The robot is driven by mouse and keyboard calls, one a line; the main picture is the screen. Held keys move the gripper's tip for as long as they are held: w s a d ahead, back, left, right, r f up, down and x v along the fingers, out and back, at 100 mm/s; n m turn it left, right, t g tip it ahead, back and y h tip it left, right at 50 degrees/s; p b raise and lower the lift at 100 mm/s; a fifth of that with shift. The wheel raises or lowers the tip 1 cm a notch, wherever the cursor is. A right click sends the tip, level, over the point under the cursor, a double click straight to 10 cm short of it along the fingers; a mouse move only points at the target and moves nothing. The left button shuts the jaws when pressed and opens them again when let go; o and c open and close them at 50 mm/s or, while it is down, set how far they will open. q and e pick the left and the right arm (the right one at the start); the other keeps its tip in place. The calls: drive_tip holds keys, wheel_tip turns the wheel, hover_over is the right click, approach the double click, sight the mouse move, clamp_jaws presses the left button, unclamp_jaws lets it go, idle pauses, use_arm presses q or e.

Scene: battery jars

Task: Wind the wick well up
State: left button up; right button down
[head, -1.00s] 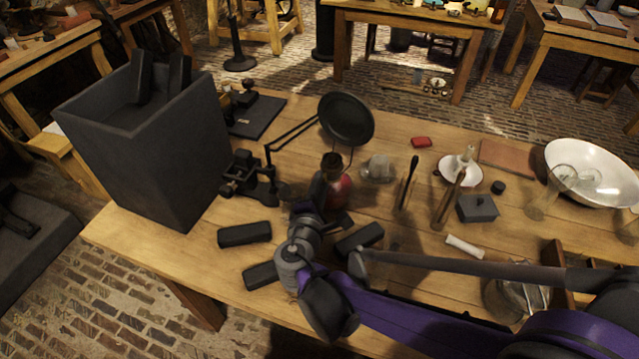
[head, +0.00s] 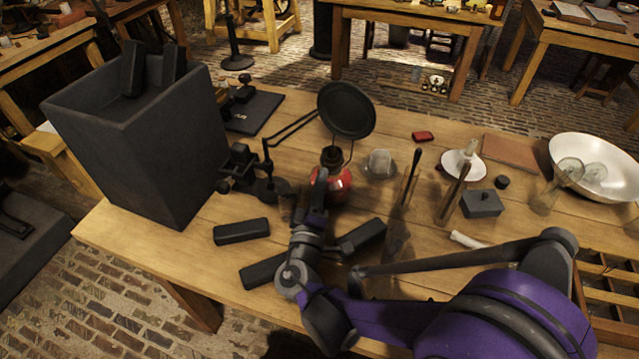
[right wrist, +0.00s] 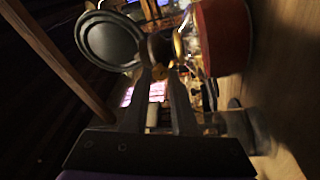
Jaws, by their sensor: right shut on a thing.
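A small lamp with a red base (head: 340,183) and a dark burner (head: 331,157) stands near the middle of the table. My right gripper (head: 320,178) reaches up to the lamp's left front side in the head view. In the right wrist view the lamp's red body (right wrist: 222,38) lies sideways at the upper right. There the fingers of my right gripper (right wrist: 163,74) are close together at a small brass wick knob (right wrist: 182,70) beside the burner, shut on it. How far the wick stands up cannot be seen. My left gripper is not in view.
A round black disc (head: 346,110) on an arm stands right behind the lamp. A dark stand (head: 250,175) is at its left, a small glass (head: 380,165) at its right. Black blocks (head: 241,231) lie in front. A tall grey bin (head: 150,150) fills the left end.

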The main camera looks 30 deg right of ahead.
drive_tip(key=shift+m, duration=0.6)
drive_tip(key=shift+h, duration=0.3)
drive_tip(key=c, duration=0.7)
unclamp_jaws()
drive_tip(key=shift+r, duration=0.1)
wheel_tip(320, 180, up, 10)
drive_tip(key=p, duration=0.3)
drive_tip(key=shift+p, duration=0.3)
